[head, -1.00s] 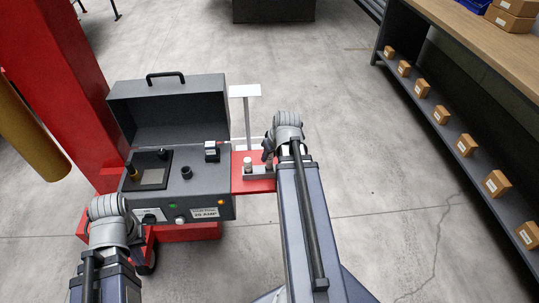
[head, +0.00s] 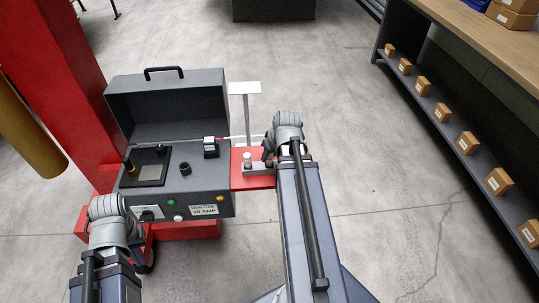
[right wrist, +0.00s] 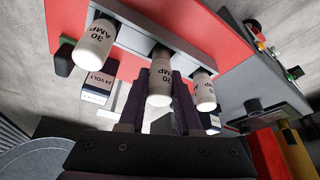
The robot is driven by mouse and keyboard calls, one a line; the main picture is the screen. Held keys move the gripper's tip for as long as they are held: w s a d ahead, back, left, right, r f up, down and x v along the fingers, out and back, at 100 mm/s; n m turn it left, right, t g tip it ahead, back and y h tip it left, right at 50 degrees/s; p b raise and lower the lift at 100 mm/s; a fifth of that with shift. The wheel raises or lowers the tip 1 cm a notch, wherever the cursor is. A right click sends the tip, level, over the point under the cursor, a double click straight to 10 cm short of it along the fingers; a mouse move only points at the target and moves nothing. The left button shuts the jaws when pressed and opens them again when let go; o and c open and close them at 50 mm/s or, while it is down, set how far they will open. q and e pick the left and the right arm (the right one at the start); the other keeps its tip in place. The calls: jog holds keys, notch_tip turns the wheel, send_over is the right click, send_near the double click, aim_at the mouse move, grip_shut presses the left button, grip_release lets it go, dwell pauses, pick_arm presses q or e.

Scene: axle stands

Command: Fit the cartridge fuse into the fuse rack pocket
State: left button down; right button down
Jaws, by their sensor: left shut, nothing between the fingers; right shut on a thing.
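A grey fuse rack (head: 262,169) stands on a red shelf; in the right wrist view it is a grey bar (right wrist: 130,40) with dark pockets. My right gripper (head: 268,150) is at the rack. In the right wrist view its dark fingers (right wrist: 162,95) are shut on the middle white cartridge fuse (right wrist: 160,82), marked 20 AMP. That fuse's end meets the rack at a pocket; how deep it sits is hidden. A fuse marked 30 AMP (right wrist: 95,45) and another marked AMP (right wrist: 205,92) are on either side. My left gripper (head: 126,212) is low in front of the dark box, its tips hardly visible.
A dark box (head: 165,110) with its lid raised stands left of the rack, its panel carrying a square plate, knobs and a 20 AMP label. A red shelf (head: 245,181) supports the rack. A red pillar (head: 60,80) is at left. Open floor lies to the right.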

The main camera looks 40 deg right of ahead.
jog(key=shift+f+b, duration=0.6)
jog(key=shift+f, duration=0.1)
jog(key=c, duration=0.5)
grip_release()
jog(key=p+v, duration=0.7)
jog(key=v, duration=0.1)
jog(key=shift+w, duration=0.1)
jog(key=shift+f, duration=0.1)
